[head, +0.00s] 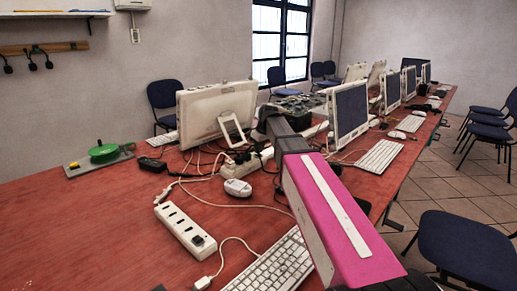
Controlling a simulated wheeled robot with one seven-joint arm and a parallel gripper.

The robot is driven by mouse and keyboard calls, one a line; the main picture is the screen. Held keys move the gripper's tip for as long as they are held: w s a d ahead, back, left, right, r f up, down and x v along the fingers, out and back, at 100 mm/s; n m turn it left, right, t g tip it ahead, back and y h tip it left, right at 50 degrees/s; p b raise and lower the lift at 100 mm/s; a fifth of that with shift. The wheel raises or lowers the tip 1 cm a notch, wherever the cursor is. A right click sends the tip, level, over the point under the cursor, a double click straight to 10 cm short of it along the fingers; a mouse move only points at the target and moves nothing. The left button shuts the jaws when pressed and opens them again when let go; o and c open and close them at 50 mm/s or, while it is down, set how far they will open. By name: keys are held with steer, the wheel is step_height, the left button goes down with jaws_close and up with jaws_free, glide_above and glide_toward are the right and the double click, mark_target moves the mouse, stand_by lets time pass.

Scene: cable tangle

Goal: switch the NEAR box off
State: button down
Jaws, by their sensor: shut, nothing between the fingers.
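The nearer box is a long white power strip (178,222) lying on the red table at the lower middle. A row of dark sockets runs along its top, and a small black part (197,240) sits at its near end. Whether that part is a switch or its setting is too small to tell. A second white power strip (252,162) lies farther back, among plugs and cables. My arm reaches in from the lower right. My gripper (264,122) is at its dark far end, shut and empty, beyond and right of the nearer strip; its fingertips are hard to make out.
Loose cables cross the table around a white mouse (238,187). A white keyboard (272,264) and a white plug (203,283) lie close by. A monitor (217,112) stands behind. A green disc (104,151) sits on a grey plate at left. The red table (85,225) is clear at left.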

steer(key=shift+s+a+f+t+h, duration=0.25)
steer(key=shift+s+f+t+h, duration=0.15)
steer(key=shift+t+h, duration=0.1)
steer(key=shift+w+d, duration=0.1)
steer(key=shift+w+d+f, duration=0.1)
steer(key=shift+w+d, duration=0.5)
steer(key=shift+w, duration=0.05)
steer(key=shift+w+r, duration=0.15)
steer(key=shift+r, duration=0.3)
steer(key=a+v, duration=0.2)
steer(key=v, duration=1.1)
steer(key=shift+s+r, duration=0.3)
steer(key=shift+s, duration=0.1)
steer(key=shift+s+d, duration=0.1)
